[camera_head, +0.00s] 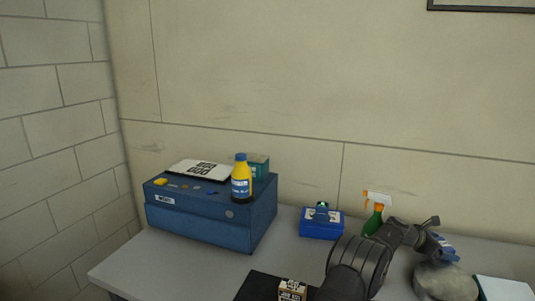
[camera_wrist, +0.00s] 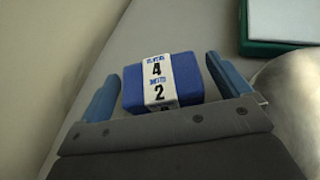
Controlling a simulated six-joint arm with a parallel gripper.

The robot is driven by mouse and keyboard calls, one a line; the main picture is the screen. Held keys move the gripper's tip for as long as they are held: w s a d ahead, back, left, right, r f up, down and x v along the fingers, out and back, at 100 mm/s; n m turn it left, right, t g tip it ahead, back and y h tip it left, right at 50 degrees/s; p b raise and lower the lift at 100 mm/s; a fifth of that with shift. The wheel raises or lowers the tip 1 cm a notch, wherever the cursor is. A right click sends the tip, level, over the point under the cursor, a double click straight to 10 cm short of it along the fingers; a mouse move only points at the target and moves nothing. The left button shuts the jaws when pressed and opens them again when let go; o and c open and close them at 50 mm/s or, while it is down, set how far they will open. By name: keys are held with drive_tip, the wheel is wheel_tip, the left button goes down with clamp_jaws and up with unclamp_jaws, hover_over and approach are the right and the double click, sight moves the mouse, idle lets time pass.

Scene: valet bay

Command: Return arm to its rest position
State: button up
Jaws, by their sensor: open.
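My gripper (camera_wrist: 162,66) is open in the wrist view, its two blue fingers spread apart. A blue block (camera_wrist: 191,77) with a white label reading "4" and "2" shows between the fingers. In the head view my arm reaches over the right part of the table, with my gripper (camera_head: 434,236) above a grey rounded object. A small blue patch shows there; I cannot tell if it is the block or a finger.
A blue chest (camera_head: 200,222) at the left carries a number plate (camera_head: 199,170), a yellow bottle (camera_head: 241,180) and small items. A small blue case (camera_head: 320,227) and a green spray bottle (camera_head: 373,219) stand near the wall. The grey rounded object (camera_head: 446,283) and a white-topped box (camera_head: 507,289) are at right.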

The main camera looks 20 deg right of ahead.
drive_tip(key=r, duration=0.4)
drive_tip(key=shift+s+r, duration=0.4)
drive_tip(key=s+a+r, duration=0.5)
drive_tip(key=s+r, duration=0.1)
drive_tip(key=s, duration=0.2)
drive_tip(key=s+a+r, duration=0.4)
drive_tip(key=s+r, duration=0.2)
drive_tip(key=s, duration=0.3)
drive_tip(key=s+a+f+n+t, duration=0.1)
drive_tip(key=s+a+n+t, duration=0.1)
drive_tip(key=a, duration=1.1)
drive_tip(key=s+a+f+n+t, duration=0.2)
drive_tip(key=s+a, duration=0.2)
drive_tip(key=a, duration=0.9)
drive_tip(key=shift+a+t+h, duration=0.3)
drive_tip(key=shift+a+h, duration=0.05)
drive_tip(key=shift+h, duration=0.05)
drive_tip(key=shift+w+d+f, duration=0.1)
drive_tip(key=w+d+r+g, duration=0.1)
drive_tip(key=d+r, duration=0.1)
drive_tip(key=d, duration=0.4)
drive_tip(key=d+r+m+g, duration=0.1)
drive_tip(key=d, duration=0.5)
drive_tip(key=shift+w+d+r+m, duration=0.3)
drive_tip(key=shift+w+r, duration=0.05)
drive_tip(key=shift+a, duration=0.1)
